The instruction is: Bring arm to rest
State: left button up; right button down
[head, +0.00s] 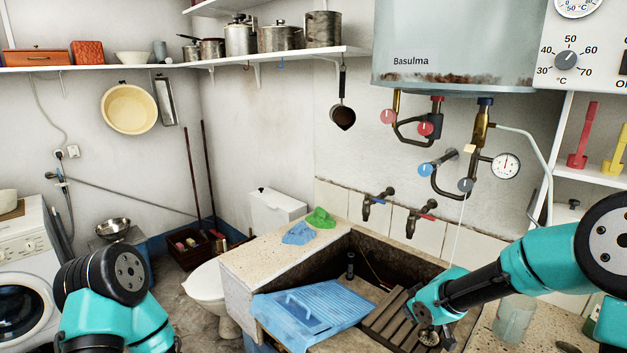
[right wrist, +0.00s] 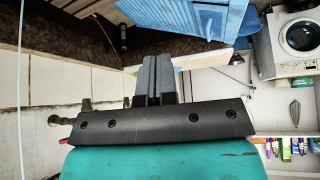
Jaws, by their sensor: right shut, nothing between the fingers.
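My right arm reaches in from the right, and its teal and black right gripper (head: 430,335) is over the front right part of the stone washtrough (head: 240,258), beside a slatted wooden rack (head: 385,315). In the right wrist view the two dark fingers (right wrist: 157,72) are pressed together with nothing between them. My left arm shows only as a teal and black link at the bottom left. Its gripper is out of view.
A blue washboard (head: 315,305) lies across the trough's left part. Blue (head: 298,234) and green (head: 320,217) cloths lie on its back ledge. Taps (head: 418,220) and heater valves (head: 425,168) stick out from the wall. A glass jar (head: 513,320) stands right of the trough, near my right arm.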

jog(key=s+a+f+m, duration=0.1)
jog(key=s+f, duration=0.2)
jog(key=f, duration=0.2)
jog(key=s+a+f+m+g, duration=0.1)
jog(key=s+a+f+m, duration=0.1)
jog(key=s+f, duration=0.2)
jog(key=s+a+f+m+g+y, duration=0.1)
jog(key=s+a+f+m, duration=0.1)
jog(key=s+f, duration=0.2)
jog(key=shift+a+f, duration=0.15)
jog(key=shift+f, duration=0.6)
jog(key=shift+a+f, duration=0.1)
jog(key=shift+f, duration=0.6)
jog(key=s+d+f+m+g, duration=0.1)
jog(key=s+f+m+g, duration=0.2)
jog(key=s+f, duration=0.8)
jog(key=s, duration=0.3)
jog(key=shift+s+d, duration=0.15)
